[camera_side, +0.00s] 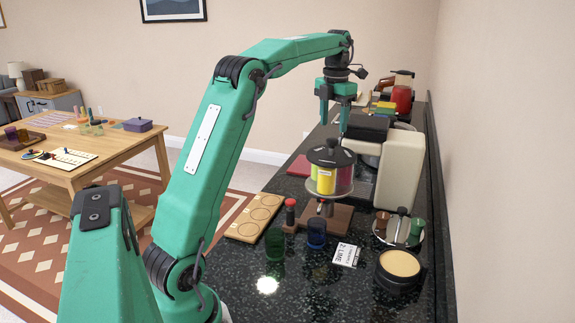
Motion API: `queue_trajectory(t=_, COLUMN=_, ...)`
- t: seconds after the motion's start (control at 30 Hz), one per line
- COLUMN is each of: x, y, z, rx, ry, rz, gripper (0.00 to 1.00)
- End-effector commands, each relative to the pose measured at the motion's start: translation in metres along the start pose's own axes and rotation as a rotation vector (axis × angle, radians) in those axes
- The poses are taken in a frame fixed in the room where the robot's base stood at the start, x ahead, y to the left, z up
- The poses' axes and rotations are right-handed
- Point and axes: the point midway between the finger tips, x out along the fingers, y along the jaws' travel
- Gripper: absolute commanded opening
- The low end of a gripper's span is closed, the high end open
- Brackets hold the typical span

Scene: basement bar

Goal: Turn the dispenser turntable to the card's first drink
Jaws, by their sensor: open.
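The dispenser turntable (331,168) stands on the dark counter, right of centre. It has a black knobbed top and coloured canisters: a yellow one with a white label faces the camera, a green one shows at its left and a dark red one at its right. The label is too small to read. The white card (346,254) lies on the counter in front; "2 LIME" seems legible, its other line is not.
A green glass (275,244) and a blue glass (317,233) stand in front of the dispenser. A wooden tray with round recesses (254,217) lies at left. A cream machine (400,168), a small caddy (400,228) and a round black tub (399,271) crowd the right side.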

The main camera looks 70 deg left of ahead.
Motion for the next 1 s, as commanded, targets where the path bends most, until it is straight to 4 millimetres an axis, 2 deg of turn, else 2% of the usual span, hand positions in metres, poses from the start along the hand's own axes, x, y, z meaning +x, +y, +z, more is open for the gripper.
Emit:
queue_trajectory(t=0.2, x=-0.021, y=0.000, z=0.001, rx=-0.001, ry=-0.001, rz=0.000, gripper=0.54)
queue_trajectory(t=0.4, x=-0.032, y=0.000, z=0.000, rx=-0.001, ry=0.000, rz=0.000, gripper=0.54)
queue_trajectory(t=1.0, x=-0.037, y=-0.004, z=-0.003, rx=0.044, ry=-0.008, rz=0.002, gripper=0.54)
